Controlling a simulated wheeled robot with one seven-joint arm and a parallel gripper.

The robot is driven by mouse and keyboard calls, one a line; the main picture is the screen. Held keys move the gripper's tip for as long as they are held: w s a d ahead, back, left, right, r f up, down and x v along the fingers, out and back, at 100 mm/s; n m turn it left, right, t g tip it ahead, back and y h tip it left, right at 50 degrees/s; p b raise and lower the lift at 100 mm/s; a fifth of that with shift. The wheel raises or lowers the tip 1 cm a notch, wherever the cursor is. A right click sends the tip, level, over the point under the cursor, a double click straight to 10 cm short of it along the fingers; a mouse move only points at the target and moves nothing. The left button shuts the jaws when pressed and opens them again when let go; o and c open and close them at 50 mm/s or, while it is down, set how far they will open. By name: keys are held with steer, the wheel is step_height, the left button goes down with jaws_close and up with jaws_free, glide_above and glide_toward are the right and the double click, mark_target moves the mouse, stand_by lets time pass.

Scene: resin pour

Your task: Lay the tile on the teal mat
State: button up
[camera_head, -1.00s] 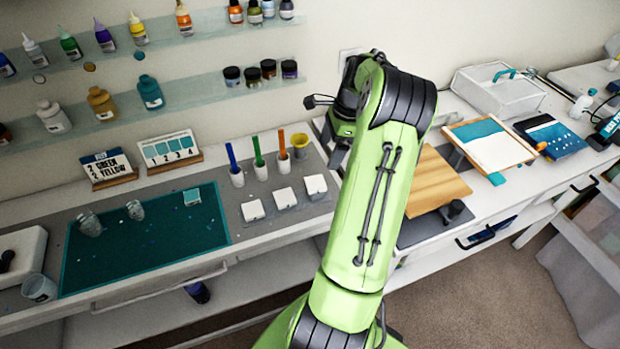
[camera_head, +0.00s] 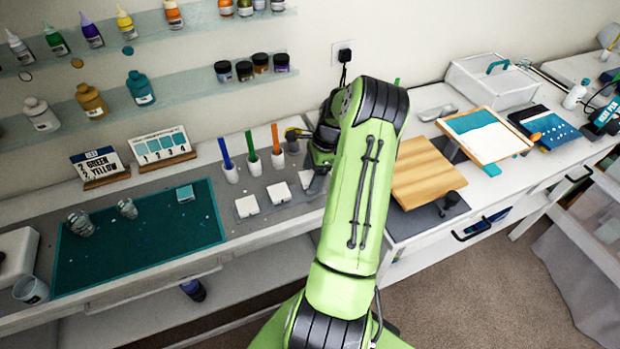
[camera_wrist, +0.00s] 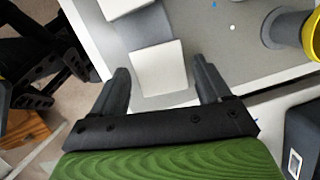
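Three white square tiles sit in a row on grey pads right of the mat: a left one (camera_head: 246,206), a middle one (camera_head: 279,193) and a right one (camera_head: 306,180). My gripper (camera_wrist: 162,72) is open, with a white tile (camera_wrist: 158,68) showing between and beyond its fingers; I cannot tell its height above it. In the head view my arm partly hides the gripper, which is beside the right tile. The teal mat (camera_head: 100,260) lies at left. A small teal-and-white piece (camera_head: 185,193) lies on its upper right part.
Two clear cups (camera_head: 81,224) (camera_head: 127,208) are on the mat. White holders with blue, green and orange sticks (camera_head: 253,155) stand behind the tiles. A yellow cup (camera_wrist: 312,38) is close to my gripper. A wooden board (camera_head: 425,172) lies to the right.

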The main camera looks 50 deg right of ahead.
steer(key=c, duration=0.9)
step_height(320, 180, up, 10)
steer(key=shift+p, duration=0.4)
steer(key=shift+c, duration=0.2)
